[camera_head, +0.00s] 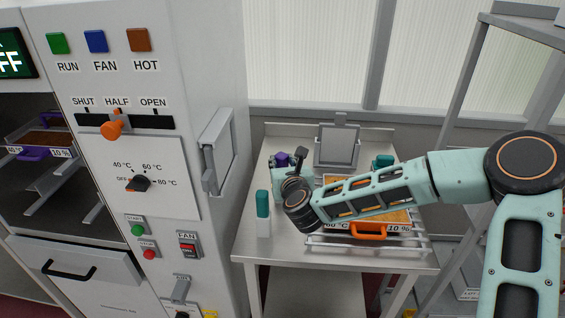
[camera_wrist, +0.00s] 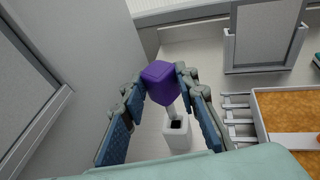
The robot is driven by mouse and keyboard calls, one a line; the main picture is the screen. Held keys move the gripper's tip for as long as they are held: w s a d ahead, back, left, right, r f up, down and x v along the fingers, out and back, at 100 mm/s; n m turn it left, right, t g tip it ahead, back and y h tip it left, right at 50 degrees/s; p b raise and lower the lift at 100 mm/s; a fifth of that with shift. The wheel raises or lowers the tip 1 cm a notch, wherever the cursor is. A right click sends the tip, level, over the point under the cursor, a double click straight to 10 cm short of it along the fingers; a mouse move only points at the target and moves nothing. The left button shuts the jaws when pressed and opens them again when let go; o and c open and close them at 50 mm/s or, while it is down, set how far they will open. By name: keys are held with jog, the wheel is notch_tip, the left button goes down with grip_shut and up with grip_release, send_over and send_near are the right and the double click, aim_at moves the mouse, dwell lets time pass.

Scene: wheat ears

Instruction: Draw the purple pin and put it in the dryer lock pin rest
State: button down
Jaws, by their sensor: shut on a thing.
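The purple pin has a purple block head (camera_wrist: 160,82) and a thin pale shaft pointing down. My gripper (camera_wrist: 160,88) is shut on the head, one finger on each side. Below it stands a white block with a dark square hole (camera_wrist: 178,140) in its top. The shaft's lower end is at the hole; I cannot tell whether its tip is inside. In the head view my gripper (camera_head: 292,180) is over the left part of the steel table, and a purple patch (camera_head: 282,159) shows beside it. No label marks the block as the dryer lock pin rest.
The steel table (camera_head: 247,248) holds a tray of grain with an orange handle (camera_head: 368,231), a teal-topped white block (camera_head: 262,212) and a grey upright panel (camera_head: 338,146). The dryer cabinet (camera_head: 205,60) stands close on the left. A rack frame is on the right.

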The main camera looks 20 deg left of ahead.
jog(key=shift+f, duration=0.1)
jog(key=shift+f+b, duration=3.25)
jog(key=shift+b, duration=0.1)
jog(key=c, duration=1.4)
grip_release()
jog(key=shift+r, duration=0.1)
jog(key=shift+c, duration=0.2)
